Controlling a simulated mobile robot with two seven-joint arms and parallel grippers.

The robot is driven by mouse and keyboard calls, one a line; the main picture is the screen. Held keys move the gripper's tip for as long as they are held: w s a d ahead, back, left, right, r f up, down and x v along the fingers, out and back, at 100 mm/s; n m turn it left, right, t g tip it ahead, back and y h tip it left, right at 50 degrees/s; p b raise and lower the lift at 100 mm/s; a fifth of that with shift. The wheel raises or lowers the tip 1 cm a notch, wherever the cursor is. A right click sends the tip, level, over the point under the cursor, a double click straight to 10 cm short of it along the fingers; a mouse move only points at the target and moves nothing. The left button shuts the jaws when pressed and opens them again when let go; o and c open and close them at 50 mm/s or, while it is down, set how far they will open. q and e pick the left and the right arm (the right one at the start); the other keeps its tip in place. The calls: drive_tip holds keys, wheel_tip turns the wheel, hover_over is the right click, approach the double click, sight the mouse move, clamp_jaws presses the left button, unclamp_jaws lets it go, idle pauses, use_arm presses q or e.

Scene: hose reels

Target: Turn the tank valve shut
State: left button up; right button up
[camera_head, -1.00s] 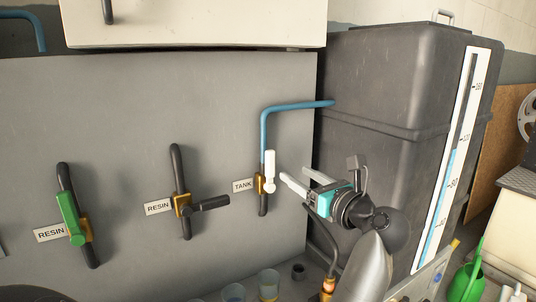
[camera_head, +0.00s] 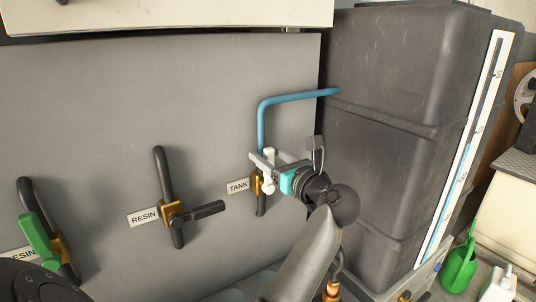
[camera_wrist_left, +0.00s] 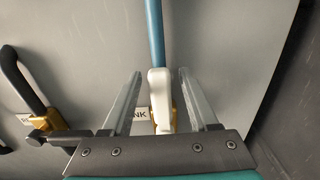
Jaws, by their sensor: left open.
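The tank valve has a white lever (camera_head: 269,184) on a brass body (camera_head: 257,184), in line with the blue pipe (camera_head: 262,125), beside the TANK label (camera_head: 238,186). The lever stands upright. My left gripper (camera_head: 264,156) is open, with its fingers around the upper part of the lever. In the left wrist view the white lever (camera_wrist_left: 159,95) lies between the two grey fingers, with a visible gap on each side. The gripper partly hides the valve in the head view. My right gripper is not in view.
Two RESIN valves are on the panel to the left, one with a black lever (camera_head: 197,214) turned sideways and one with a green lever (camera_head: 39,240). The large dark tank (camera_head: 400,60) stands close on the right, with a level gauge (camera_head: 465,150). A green watering can (camera_head: 459,267) is at lower right.

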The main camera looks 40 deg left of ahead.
use_arm(q)
clamp_jaws()
idle(0.3)
idle(1.0)
